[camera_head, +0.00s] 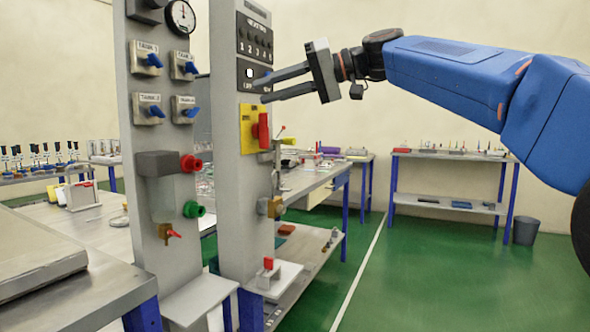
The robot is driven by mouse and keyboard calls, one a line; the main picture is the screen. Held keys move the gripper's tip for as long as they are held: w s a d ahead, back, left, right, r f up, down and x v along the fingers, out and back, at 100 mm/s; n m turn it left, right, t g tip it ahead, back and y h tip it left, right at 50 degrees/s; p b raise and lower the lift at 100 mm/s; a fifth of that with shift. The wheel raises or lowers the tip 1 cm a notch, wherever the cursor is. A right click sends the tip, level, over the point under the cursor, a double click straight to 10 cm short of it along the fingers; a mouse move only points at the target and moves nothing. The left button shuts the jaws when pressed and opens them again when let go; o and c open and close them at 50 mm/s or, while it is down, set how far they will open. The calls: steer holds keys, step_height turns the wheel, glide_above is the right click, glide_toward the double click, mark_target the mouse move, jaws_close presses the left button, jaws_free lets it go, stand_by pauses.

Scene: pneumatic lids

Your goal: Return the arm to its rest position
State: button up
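My blue arm (450,75) reaches in from the right edge, stretched out to the left. My gripper (264,90) points left, with its two dark fingers apart and nothing seen between them. The fingertips are in front of or close by the right grey panel column (229,150), near a dark plate with a small white square (249,73). I cannot tell whether a fingertip touches the plate. Just below the fingers is a yellow plate with a red knob (263,132).
The left panel column (137,115) carries blue valve handles, a gauge, and red and green fittings. A workbench (315,178) stands behind the columns, and another bench (450,155) with a bin (525,231) stands farther back. The green floor (440,280) at right is clear.

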steer(key=s+d+f+m+t+h, duration=0.1)
steer(key=s+d+f+h, duration=0.4)
steer(key=f, duration=1.3)
steer(key=s+d+f+m+t+h, duration=0.1)
steer(key=s+d+f+m+h, duration=0.2)
steer(key=s+d+f, duration=1.1)
steer(key=s+d+f+m+t+h, duration=0.1)
steer(key=s+d+f+m+h, duration=0.2)
steer(key=d+f, duration=1.6)
steer(key=s+f+h, duration=0.3)
steer(key=s+f, duration=0.1)
steer(key=s, duration=0.3)
steer(key=shift+d+h, duration=0.2)
steer(key=shift+h, duration=0.2)
